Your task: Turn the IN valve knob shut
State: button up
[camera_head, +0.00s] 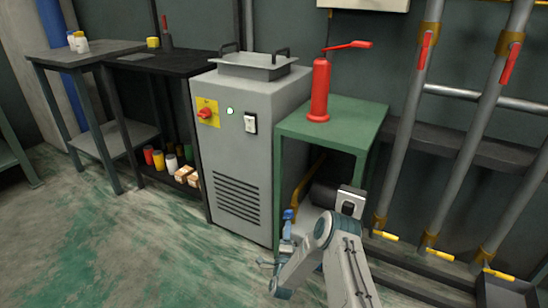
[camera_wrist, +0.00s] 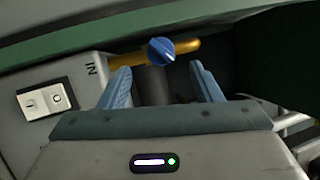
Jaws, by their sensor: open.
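The IN valve knob is a small blue knob (camera_wrist: 161,50) on a yellow pipe (camera_wrist: 187,48). In the wrist view it shows just beyond and between my fingertips, with the letters IN on the grey panel to its left. My gripper (camera_wrist: 158,78) is open, its two blue fingers spread apart with nothing between the pads. The knob also shows small and blue in the head view (camera_head: 289,214), low beside the grey cabinet and under the green table, close to my arm. I cannot tell the knob's turned position.
A grey cabinet (camera_head: 245,150) stands left of the knob. The green table (camera_head: 335,122) with a red extinguisher-like pump (camera_head: 320,90) overhangs the area. A white rocker switch (camera_wrist: 45,98) is on the panel at left. Pipes with yellow handles (camera_head: 440,254) stand right. The floor at left is clear.

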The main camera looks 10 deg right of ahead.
jog(key=p+v, duration=0.2)
jog(key=v, duration=0.5)
jog(key=w+a+r+n+g+y+p, duration=0.1)
jog(key=w+r+n+y+p, duration=0.25)
jog(key=r, duration=0.55)
jog(key=w+a+r+n+g+y+p, duration=0.1)
jog(key=w+a+r+n+y+p, duration=0.2)
jog(key=r, duration=0.5)
notch_tip(320, 180, up, 17)
jog(key=n+g+p, duration=0.4)
jog(key=n+p, duration=0.2)
jog(key=p, duration=0.2)
jog(key=shift+w+d+r, duration=0.15)
jog(key=shift+w+d, duration=0.05)
jog(key=shift+d, duration=0.1)
